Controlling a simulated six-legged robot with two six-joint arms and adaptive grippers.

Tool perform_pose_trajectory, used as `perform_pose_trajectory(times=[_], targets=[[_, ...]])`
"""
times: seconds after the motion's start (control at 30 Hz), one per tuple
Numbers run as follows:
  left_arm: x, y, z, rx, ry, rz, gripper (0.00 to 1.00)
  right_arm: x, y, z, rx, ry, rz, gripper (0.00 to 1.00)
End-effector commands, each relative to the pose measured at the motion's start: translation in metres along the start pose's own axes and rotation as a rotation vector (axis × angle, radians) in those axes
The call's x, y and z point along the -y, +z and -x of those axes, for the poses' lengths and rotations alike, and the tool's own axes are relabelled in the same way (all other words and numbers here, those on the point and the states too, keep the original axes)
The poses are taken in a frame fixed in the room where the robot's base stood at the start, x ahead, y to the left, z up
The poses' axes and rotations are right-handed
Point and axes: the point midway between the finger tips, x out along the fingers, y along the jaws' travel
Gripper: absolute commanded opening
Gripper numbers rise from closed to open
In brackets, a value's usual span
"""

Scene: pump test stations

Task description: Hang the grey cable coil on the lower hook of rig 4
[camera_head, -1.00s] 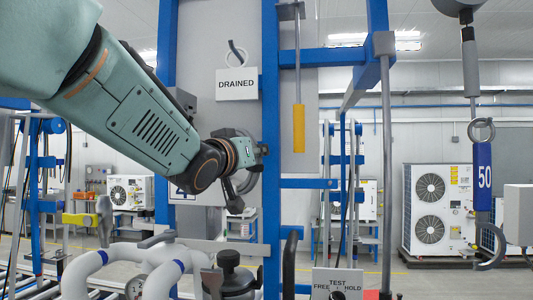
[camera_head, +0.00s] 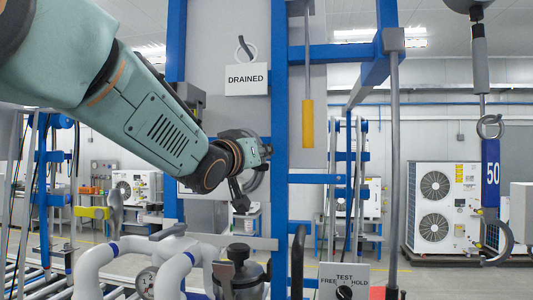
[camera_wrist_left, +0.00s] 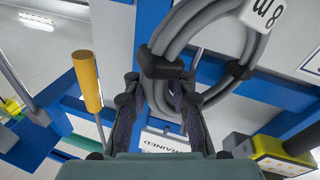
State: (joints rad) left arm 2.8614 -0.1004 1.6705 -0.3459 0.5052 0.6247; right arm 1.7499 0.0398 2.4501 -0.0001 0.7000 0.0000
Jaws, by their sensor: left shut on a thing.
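My left gripper (camera_head: 262,151) reaches from the left to the blue rig frame (camera_head: 280,120), below the DRAINED sign. In the left wrist view its two fingers (camera_wrist_left: 158,92) are closed on the grey cable coil (camera_wrist_left: 192,35). The coil has black ties and a white tag (camera_wrist_left: 262,12) reading "8 m". In the head view only part of the coil (camera_head: 252,183) shows behind the gripper. An upper hook (camera_head: 245,48) sits above the DRAINED sign (camera_head: 247,79). I cannot make out the lower hook, or whether the coil touches one. My right gripper is not in view.
A yellow cylinder (camera_head: 307,123) hangs on a rod right of the blue post. White pipes (camera_head: 100,265) and a dark valve (camera_head: 240,270) stand below my arm. A blue hanging hook piece marked 50 (camera_head: 491,174) is at the right.

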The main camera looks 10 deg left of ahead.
Motion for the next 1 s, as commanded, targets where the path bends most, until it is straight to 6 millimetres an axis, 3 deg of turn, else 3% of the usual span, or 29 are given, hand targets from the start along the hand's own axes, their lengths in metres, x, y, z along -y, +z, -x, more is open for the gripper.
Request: perform_pose_trajectory(times=[0.07,0.1,0.47,1.0], targets=[[-0.0002,-0.0005,-0.0004,-0.001,0.001,0.0,0.0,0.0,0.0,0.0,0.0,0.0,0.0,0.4],[-0.0003,-0.0004,-0.0004,-0.001,0.001,-0.001,0.2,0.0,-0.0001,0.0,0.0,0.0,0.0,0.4],[-0.0001,0.0008,-0.0002,0.001,0.0,0.0,0.5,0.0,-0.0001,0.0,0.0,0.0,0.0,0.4],[-0.0031,-0.0003,0.0036,0.005,0.001,0.0,0.5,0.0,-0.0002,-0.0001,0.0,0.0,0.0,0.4]])
